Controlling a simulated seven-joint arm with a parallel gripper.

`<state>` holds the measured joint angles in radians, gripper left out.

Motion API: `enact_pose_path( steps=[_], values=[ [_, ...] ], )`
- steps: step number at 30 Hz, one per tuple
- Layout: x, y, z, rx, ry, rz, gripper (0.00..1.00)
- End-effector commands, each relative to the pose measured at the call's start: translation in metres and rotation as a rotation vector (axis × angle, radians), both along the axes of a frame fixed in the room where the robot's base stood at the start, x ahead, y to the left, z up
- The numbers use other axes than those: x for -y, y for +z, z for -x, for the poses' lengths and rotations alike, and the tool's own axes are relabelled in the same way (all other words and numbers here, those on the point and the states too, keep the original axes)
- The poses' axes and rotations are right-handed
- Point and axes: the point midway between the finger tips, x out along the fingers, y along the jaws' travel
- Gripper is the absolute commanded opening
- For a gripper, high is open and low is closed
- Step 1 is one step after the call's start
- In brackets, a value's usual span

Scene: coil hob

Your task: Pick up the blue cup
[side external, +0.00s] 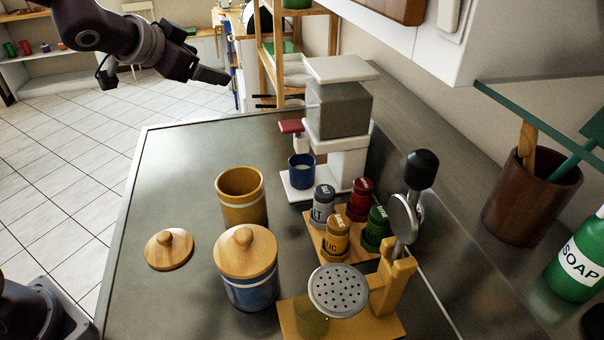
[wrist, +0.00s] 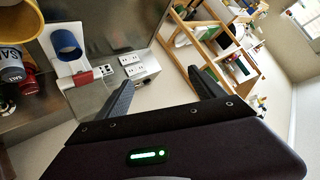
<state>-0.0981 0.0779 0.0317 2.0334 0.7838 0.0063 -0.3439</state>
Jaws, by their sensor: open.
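The blue cup (side external: 301,174) stands upright on the white base of the coffee machine (side external: 340,105), below its red lever. It also shows in the wrist view (wrist: 67,46), at the upper left, with its open rim visible. My gripper (side external: 212,76) is in the air beyond the counter's far left edge, above and to the left of the cup and well apart from it. In the wrist view my gripper (wrist: 161,78) is open, its two dark fingers spread with nothing between them.
A yellow canister (side external: 241,205), a wooden lid (side external: 169,250) and a lidded blue canister (side external: 251,285) stand left and in front of the cup. A spice rack (side external: 331,246) with several jars is close to its right. The counter (side external: 185,180) left of the cup is clear.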

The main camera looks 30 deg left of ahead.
Motion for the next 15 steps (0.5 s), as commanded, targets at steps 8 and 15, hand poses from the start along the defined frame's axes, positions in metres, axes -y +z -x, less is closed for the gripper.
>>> enact_pose_path(
  steps=[8, 15],
  values=[
    [0.068, -0.189, -0.091, -0.060, -0.694, 0.172, 0.78],
    [0.126, -0.235, -0.065, -0.053, -0.983, 0.397, 0.78]
  ],
)
